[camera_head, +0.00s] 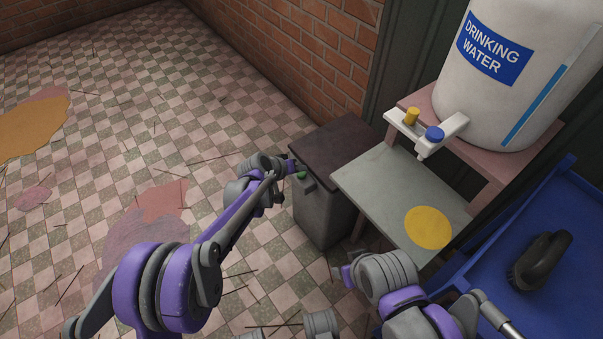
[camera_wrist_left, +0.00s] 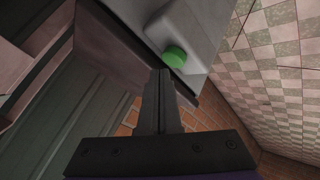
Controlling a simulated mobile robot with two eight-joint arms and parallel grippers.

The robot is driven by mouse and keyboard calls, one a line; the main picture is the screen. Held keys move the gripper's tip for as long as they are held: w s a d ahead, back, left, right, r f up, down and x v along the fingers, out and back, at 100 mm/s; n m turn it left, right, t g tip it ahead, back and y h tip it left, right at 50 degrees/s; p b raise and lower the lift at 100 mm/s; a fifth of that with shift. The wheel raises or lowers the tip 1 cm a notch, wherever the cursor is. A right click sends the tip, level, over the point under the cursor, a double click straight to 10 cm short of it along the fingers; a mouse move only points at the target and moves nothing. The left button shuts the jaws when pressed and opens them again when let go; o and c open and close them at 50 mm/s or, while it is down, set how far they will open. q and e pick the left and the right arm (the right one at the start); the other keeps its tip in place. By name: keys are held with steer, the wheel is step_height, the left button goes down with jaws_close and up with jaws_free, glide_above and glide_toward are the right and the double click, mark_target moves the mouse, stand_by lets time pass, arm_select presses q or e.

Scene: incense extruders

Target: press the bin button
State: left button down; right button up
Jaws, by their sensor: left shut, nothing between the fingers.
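The bin (camera_head: 322,213) is a grey box with a dark brown lid, standing against the brick wall beside the water stand. Its round green button (camera_head: 301,175) sits on a small grey housing at the front, below the lid. My left gripper (camera_head: 293,165) is shut and empty, right by the button at the lid's edge. In the left wrist view the green button (camera_wrist_left: 175,57) lies just beyond the shut fingertips (camera_wrist_left: 160,72); I cannot tell whether they touch. My right gripper (camera_head: 343,274) is low, in front of the stand; its jaws are unclear.
A white drinking water tank (camera_head: 530,70) with yellow and blue taps stands on a pink stand with a grey shelf (camera_head: 385,190). A blue cart (camera_head: 505,235) holds a black brush (camera_head: 540,262). The tiled floor at left has stains and scattered sticks.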

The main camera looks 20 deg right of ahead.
mark_target(300, 176)
arm_select(q)
steer(key=shift+f, duration=0.35)
steer(key=shift+f+b, duration=0.5)
steer(key=shift+b, duration=0.05)
stand_by(0.5)
steer(key=shift+r, duration=0.15)
steer(key=shift+r+p, duration=0.6)
steer(key=shift+r, duration=0.2)
steer(key=shift+r+p, duration=1.45)
steer(key=shift+r, duration=1.1)
steer(key=shift+f, duration=0.1)
